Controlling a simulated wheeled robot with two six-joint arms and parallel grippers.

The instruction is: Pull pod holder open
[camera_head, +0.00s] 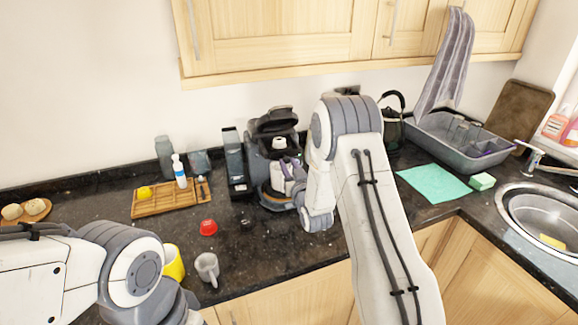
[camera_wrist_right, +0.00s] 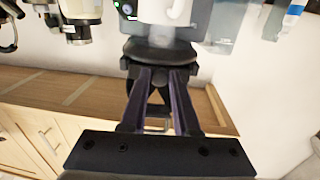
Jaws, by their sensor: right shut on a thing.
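The black coffee machine (camera_head: 258,160) stands on the dark counter, left of my right forearm. Its black top part (camera_head: 275,122) is up, with a small white piece under it. My right gripper (camera_wrist_right: 160,88) reaches the machine's front. In the right wrist view, which looks upside down, its two purple-grey fingers are shut on a dark part below the machine's rounded black head (camera_wrist_right: 160,52), which I take as the pod holder. The fingers hide most of that part.
A wooden rack (camera_head: 165,202) with bottles is left of the machine. A kettle (camera_head: 391,125), green cloth (camera_head: 433,184) and sink (camera_head: 540,215) are right.

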